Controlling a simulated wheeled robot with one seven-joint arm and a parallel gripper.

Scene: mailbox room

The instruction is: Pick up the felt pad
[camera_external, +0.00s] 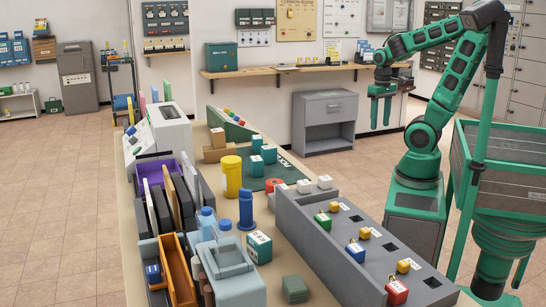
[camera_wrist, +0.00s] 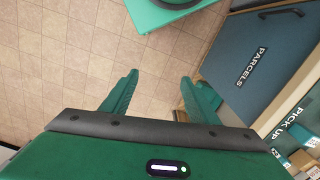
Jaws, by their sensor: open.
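My gripper (camera_external: 381,122) hangs fingers down beyond the table's right side, high up and far from the pad. In the wrist view my gripper (camera_wrist: 160,78) is open and empty, with only tiled floor between its fingers. The pad does not show in the wrist view.
A blue PARCELS surface (camera_wrist: 250,50) shows right.

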